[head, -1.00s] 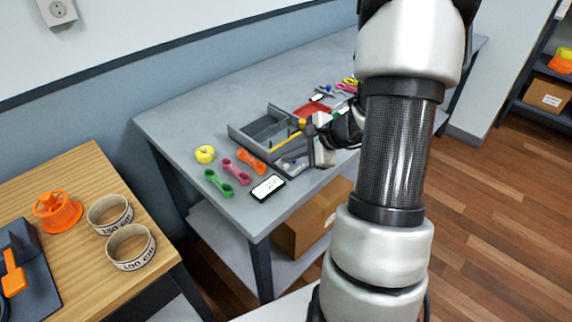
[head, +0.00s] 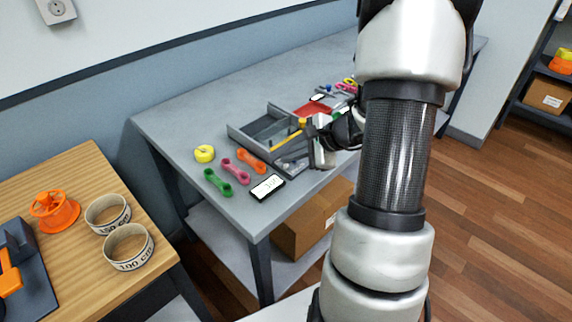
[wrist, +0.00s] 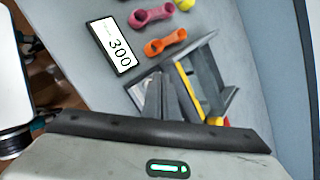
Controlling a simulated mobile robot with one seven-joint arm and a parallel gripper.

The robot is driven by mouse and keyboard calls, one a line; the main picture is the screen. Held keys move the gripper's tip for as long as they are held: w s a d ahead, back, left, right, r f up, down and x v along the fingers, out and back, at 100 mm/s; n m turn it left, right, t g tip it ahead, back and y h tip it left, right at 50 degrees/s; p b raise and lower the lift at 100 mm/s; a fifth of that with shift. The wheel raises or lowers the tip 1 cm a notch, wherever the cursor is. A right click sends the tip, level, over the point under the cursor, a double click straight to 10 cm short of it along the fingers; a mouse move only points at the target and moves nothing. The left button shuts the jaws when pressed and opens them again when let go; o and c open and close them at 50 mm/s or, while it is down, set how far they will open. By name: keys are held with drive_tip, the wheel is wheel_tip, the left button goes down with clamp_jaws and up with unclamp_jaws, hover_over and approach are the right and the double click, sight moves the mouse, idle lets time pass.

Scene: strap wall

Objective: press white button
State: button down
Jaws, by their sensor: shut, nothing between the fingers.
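I cannot make out a white button in either view. My gripper (head: 314,140) is shut and empty, by the front right edge of a grey divided tray (head: 236,137) on the grey table. My arm hides part of the area around it. A dark-framed white panel (head: 267,187) lies near the table's front edge, left of the gripper. The tray (wrist: 206,62) holds a yellow tool (wrist: 189,92) just beyond the gripper's dark edge.
Green (head: 218,182), pink (head: 236,171) and orange (head: 251,160) links lie left of the tray, with a yellow roll (head: 204,153). A red tray (head: 312,108) sits behind. A wooden table (head: 75,176) at left holds an orange spool (head: 54,212) and two marked rings.

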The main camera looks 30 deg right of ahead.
sight(290, 169)
drive_tip(key=shift+f+b, duration=0.4)
drive_tip(key=shift+b, duration=0.1)
idle(0.4)
idle(0.3)
drive_tip(key=shift+r+p, duration=0.5)
drive_tip(key=shift+r, duration=0.3)
wheel_tip(290, 169, up, 5)
drive_tip(key=p, duration=0.3)
idle(0.7)
